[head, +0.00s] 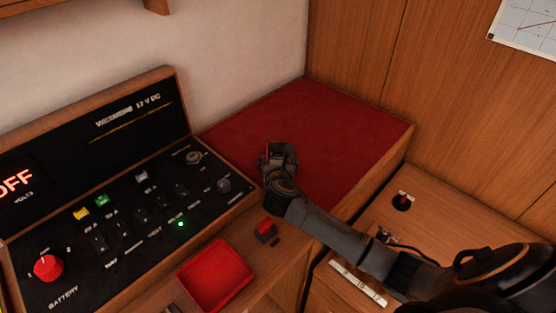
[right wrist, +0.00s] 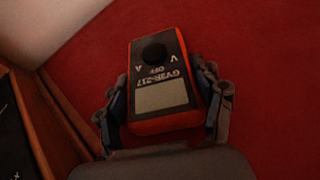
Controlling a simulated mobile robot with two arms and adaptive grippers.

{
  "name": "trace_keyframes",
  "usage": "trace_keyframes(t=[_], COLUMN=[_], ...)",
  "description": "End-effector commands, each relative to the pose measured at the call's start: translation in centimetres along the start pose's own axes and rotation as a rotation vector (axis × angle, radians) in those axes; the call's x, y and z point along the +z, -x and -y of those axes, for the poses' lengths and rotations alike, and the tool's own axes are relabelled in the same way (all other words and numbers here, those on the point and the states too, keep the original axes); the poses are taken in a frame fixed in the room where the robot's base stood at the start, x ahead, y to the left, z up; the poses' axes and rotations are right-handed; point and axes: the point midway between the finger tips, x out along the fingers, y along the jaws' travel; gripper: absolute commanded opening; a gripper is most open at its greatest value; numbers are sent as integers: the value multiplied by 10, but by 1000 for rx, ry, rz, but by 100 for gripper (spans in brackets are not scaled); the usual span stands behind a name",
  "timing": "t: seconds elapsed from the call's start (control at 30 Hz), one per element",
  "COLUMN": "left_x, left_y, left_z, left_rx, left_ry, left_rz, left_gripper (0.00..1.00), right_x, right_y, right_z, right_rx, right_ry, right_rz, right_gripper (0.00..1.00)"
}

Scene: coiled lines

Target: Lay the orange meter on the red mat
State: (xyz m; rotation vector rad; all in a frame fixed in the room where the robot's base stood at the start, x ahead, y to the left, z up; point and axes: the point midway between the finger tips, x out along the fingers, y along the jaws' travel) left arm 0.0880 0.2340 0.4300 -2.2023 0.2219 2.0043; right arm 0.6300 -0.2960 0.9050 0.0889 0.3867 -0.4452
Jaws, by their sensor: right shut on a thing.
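The orange meter (right wrist: 160,85) has a dark face with a black knob and a pale display. In the right wrist view it sits between the two fingers of my right gripper (right wrist: 165,105), which is shut on it. The red mat (head: 310,130) covers the raised surface at the back, beside the panel, and fills most of the right wrist view (right wrist: 270,70). In the head view my right gripper (head: 279,153) is over the mat's left part and mostly hides the meter. I cannot tell whether the meter touches the mat. My left gripper is not in view.
A black 12 V panel (head: 130,205) with switches and a red battery knob (head: 48,267) stands left. A red tray (head: 216,275) and a small red-topped item (head: 265,230) lie in front. A wooden wall (head: 365,50) borders the mat. The mat's right side is clear.

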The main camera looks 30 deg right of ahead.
Motion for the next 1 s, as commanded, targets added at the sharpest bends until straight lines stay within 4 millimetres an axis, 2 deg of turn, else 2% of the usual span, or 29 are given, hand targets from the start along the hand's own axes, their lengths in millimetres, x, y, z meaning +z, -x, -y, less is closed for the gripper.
trace_keyframes(t=[0.17, 0.2, 0.3, 0.73, 0.87, 1.0], left_x=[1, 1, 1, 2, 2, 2], left_y=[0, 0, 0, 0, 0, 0], left_z=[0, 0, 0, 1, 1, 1], left_rx=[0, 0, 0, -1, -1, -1], left_ry=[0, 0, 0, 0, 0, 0], left_rz=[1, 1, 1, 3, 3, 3], left_gripper=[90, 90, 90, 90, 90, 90], right_x=[-1, -2, -2, 0, 0, 0], right_y=[-1, -1, -1, 4, 23, 54], right_z=[0, 0, 0, 0, 0, -1], right_rx=[0, 0, 0, 1, 3, 4], right_ry=[0, 1, 0, 1, 2, 0], right_rz=[2, 0, 0, 0, 1, 0], right_gripper=[28, 71, 90, 90, 90, 90])
